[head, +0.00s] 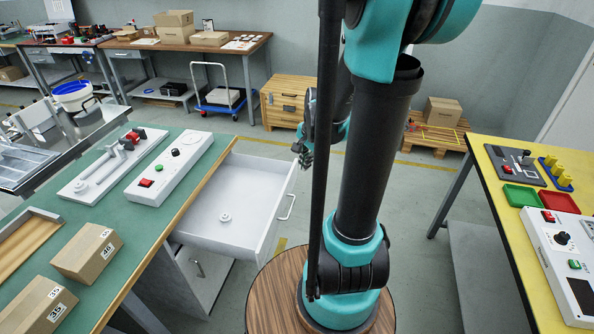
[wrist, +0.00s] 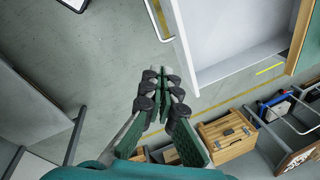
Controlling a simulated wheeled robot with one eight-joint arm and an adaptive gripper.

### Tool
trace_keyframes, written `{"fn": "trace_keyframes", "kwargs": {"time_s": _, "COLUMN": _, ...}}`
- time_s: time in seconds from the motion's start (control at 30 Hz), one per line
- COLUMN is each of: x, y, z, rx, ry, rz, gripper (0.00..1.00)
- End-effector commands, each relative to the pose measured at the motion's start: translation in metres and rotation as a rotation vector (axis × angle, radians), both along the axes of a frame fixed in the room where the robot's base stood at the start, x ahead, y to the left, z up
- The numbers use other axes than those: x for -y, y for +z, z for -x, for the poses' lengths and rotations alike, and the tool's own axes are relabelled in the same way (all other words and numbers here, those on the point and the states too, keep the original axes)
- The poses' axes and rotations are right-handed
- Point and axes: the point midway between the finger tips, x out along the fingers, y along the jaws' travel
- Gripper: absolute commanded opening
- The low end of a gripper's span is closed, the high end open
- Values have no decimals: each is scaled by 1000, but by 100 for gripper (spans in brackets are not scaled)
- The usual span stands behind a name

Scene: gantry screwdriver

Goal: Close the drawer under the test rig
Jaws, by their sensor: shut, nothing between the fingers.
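The white drawer (head: 262,228) is pulled far out from under the green-topped bench (head: 165,215). A small round white part (head: 225,217) lies in it. Its bar handle (head: 288,207) is on the front panel, facing right. In the wrist view the drawer (wrist: 218,73) is at the upper right and the handle (wrist: 158,22) at the top. My gripper (head: 306,163) is just beyond the drawer's far front corner, partly hidden by my arm. In the wrist view my gripper (wrist: 158,72) is shut and empty, its fingertips apart from the drawer front.
A white control box (head: 170,168) with buttons stands on the bench, by cardboard boxes (head: 88,250). A yellow table (head: 510,180) stands at the right. Wooden crates (head: 285,100) and a blue trolley (head: 222,104) are behind.

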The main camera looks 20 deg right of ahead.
Motion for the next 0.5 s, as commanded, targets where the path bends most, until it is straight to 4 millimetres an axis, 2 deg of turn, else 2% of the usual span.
{"fn": "trace_keyframes", "kwargs": {"time_s": 0.03, "x": 9, "y": -2, "z": -17, "rx": -25, "ry": -116, "rz": -38, "gripper": 0}}
{"fn": "trace_keyframes", "kwargs": {"time_s": 0.2, "x": 37, "y": -13, "z": -61, "rx": -118, "ry": -509, "rz": -160, "gripper": 0}}
{"fn": "trace_keyframes", "kwargs": {"time_s": 0.3, "x": 51, "y": -21, "z": -80, "rx": -168, "ry": -699, "rz": -215, "gripper": 0}}
{"fn": "trace_keyframes", "kwargs": {"time_s": 0.5, "x": 68, "y": -32, "z": -100, "rx": -228, "ry": -917, "rz": -272, "gripper": 0}}
